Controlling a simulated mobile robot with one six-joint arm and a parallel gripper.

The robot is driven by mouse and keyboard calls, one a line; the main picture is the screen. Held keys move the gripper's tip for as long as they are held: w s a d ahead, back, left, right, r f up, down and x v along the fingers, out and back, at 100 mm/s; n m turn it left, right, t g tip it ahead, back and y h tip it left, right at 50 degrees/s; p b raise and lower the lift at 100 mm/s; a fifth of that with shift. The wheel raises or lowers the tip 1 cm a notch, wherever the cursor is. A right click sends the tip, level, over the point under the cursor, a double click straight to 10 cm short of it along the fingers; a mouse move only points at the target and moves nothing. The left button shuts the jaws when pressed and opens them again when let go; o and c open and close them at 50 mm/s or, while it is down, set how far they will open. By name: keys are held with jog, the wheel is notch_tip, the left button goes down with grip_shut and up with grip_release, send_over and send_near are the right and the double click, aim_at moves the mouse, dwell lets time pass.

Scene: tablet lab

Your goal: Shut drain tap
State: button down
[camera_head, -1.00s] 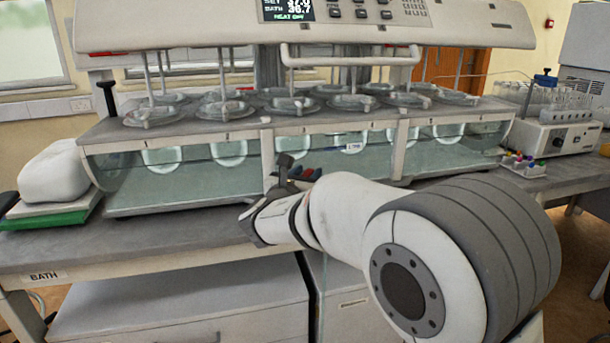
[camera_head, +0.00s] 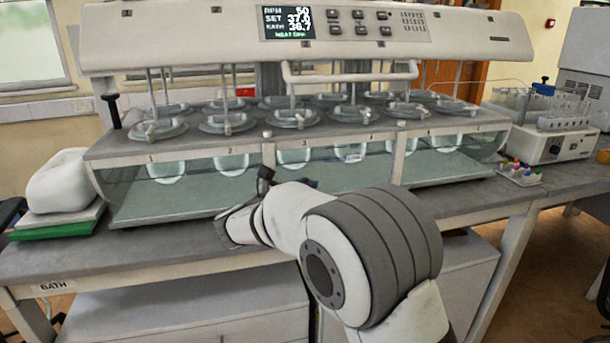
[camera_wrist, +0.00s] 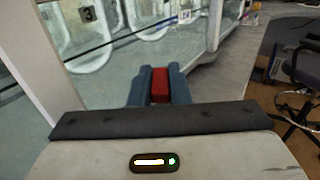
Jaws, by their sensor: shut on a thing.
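In the wrist view, the two blue-grey fingers of my gripper (camera_wrist: 160,70) are closed on a small red piece, which looks like the drain tap's handle (camera_wrist: 160,88). The tap's body and outlet are hidden behind the fingers and wrist, so I cannot tell how its handle is turned. In the head view, my arm reaches to the front of the water bath (camera_head: 185,204), near its middle, and mostly hides the fingers and the tap.
The glass bath holds several vessels under a drive head with a display (camera_head: 288,22). A rack of coloured caps (camera_head: 520,174) stands right. A chair (camera_wrist: 298,72) shows in the wrist view.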

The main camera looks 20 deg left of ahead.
jog(key=shift+a+m+g+h+p, duration=0.1)
jog(key=shift+m+g+h+p, duration=0.45)
jog(key=shift+h, duration=0.25)
jog(key=c, duration=1.4)
grip_release()
jog(key=shift+o, duration=0.2)
jog(key=v, duration=0.7)
jog(key=shift+s+a+f, duration=0.1)
jog(key=shift+s+a, duration=0.05)
jog(key=shift+s, duration=0.2)
